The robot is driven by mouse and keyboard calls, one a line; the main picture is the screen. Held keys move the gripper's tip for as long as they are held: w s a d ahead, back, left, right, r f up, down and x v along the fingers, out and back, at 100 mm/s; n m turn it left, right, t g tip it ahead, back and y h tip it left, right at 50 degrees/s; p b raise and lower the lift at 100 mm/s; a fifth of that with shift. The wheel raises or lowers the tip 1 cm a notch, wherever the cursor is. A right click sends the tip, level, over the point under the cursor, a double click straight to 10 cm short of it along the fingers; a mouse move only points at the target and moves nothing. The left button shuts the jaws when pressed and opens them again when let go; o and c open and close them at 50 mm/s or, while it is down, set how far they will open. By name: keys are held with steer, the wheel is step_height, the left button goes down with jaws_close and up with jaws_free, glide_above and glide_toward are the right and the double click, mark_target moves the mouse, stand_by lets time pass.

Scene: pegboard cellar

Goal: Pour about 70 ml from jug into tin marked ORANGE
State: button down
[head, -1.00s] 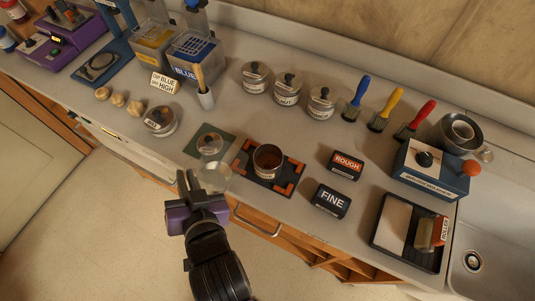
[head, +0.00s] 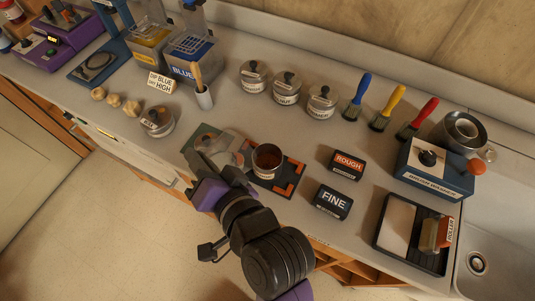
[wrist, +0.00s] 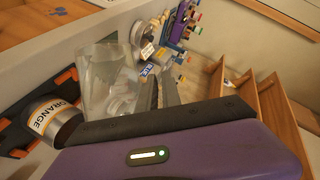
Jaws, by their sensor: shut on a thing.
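My gripper (head: 205,170) is shut on a clear jug (head: 236,148) at the left side of the tin. The jug shows large and see-through in the wrist view (wrist: 103,75). Its liquid level and exact tilt are hard to tell. The tin marked ORANGE (head: 268,171) stands upright and open on a dark mat with orange corners (head: 291,188), with brownish orange inside. It also shows at the left of the wrist view (wrist: 52,120), its label facing the camera. The jug looks close to the tin; I cannot tell if they touch.
A green mat (head: 196,137) lies left of the tin, partly hidden by the jug and my gripper. ROUGH (head: 346,164) and FINE (head: 332,202) blocks sit to the right. Lidded tins (head: 287,88) and coloured brushes (head: 387,108) stand behind. A lidded jar (head: 157,120) stands at left.

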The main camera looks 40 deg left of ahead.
mark_target(208, 148)
steer(key=shift+w+d+r+m+y, duration=0.15)
steer(key=shift+w+r+m+y, duration=0.2)
steer(key=shift+r, duration=0.25)
steer(key=shift+w+d+r+m+g, duration=0.15)
steer(key=shift+w+r+m+g, duration=0.1)
steer(key=shift+w+r+g, duration=0.1)
steer(key=shift+w+d+r+m+y+b, duration=0.3)
steer(key=shift+w+r+m+b, duration=0.15)
steer(key=shift+r+m, duration=0.15)
stand_by(2.0)
steer(key=s+f+n, duration=0.1)
steer(key=s+a+f+n+h+p, duration=0.1)
steer(key=shift+s+a+f, duration=0.15)
steer(key=shift+s+f, duration=0.05)
steer(key=shift+f, duration=0.2)
steer(key=shift+f+n+h, duration=0.25)
steer(key=shift+f+n, duration=0.1)
steer(key=shift+n, duration=0.05)
steer(key=shift+s+a+f+n+t, duration=0.2)
steer(key=shift+s+f+n+t, duration=0.15)
steer(key=shift+f, duration=0.2)
steer(key=shift+s+a+f+n+t, duration=0.15)
steer(key=shift+s+f+n+t, duration=0.15)
steer(key=shift+f, duration=0.25)
steer(key=shift+h, duration=0.3)
